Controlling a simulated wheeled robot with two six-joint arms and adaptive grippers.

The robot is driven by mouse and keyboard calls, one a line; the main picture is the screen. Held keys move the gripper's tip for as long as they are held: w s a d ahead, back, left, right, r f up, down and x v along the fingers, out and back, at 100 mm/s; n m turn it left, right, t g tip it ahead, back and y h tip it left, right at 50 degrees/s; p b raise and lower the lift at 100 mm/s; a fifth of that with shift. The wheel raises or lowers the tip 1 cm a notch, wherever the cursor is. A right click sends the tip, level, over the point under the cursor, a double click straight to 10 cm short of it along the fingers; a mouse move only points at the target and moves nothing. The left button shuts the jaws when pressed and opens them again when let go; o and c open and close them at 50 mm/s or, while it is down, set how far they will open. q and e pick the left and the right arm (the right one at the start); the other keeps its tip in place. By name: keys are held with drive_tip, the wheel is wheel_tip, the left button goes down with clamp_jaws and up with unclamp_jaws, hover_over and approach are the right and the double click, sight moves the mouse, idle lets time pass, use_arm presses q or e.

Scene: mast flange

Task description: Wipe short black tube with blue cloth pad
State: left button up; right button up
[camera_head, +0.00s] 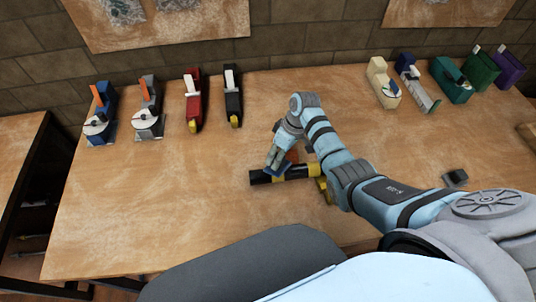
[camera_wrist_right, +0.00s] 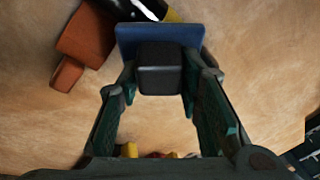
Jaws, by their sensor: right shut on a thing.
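The short black tube (camera_head: 262,177) lies on the wooden table near its middle, with yellow parts towards its right end. Part of the tube shows at the top of the right wrist view (camera_wrist_right: 138,8). My right gripper (camera_head: 276,159) is at the tube. In the right wrist view its two fingers (camera_wrist_right: 160,78) are shut on the black block-shaped grip (camera_wrist_right: 160,72) of the blue cloth pad (camera_wrist_right: 188,40). The pad (camera_head: 279,170) is at the tube's side; I cannot tell whether it touches. My left gripper is not in view.
A brown-red block (camera_wrist_right: 88,38) lies beside the tube. A small dark block (camera_head: 456,176) lies at the right. Tape dispensers and similar tools, such as a red one (camera_head: 193,98) and a teal one (camera_head: 452,80), line the back. The table's left front is clear.

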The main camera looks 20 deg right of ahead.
drive_tip(key=shift+s+d, duration=0.2)
drive_tip(key=shift+d, duration=0.35)
drive_tip(key=shift+w+d+r+p, duration=0.15)
drive_tip(key=shift+w+r, duration=0.2)
drive_tip(key=shift+r, duration=0.6)
drive_tip(key=shift+w+r+p, duration=0.2)
drive_tip(key=shift+w+r, duration=0.1)
drive_tip(key=shift+r, duration=0.65)
drive_tip(key=shift+w+d+r+p, duration=0.15)
drive_tip(key=shift+w+r, duration=0.2)
drive_tip(key=shift+r, duration=0.6)
drive_tip(key=shift+a+r, duration=0.1)
drive_tip(key=shift+a, duration=0.05)
drive_tip(key=r, duration=0.1)
drive_tip(key=w+r, duration=0.1)
drive_tip(key=shift+r, duration=0.35)
drive_tip(key=shift+f, duration=0.1)
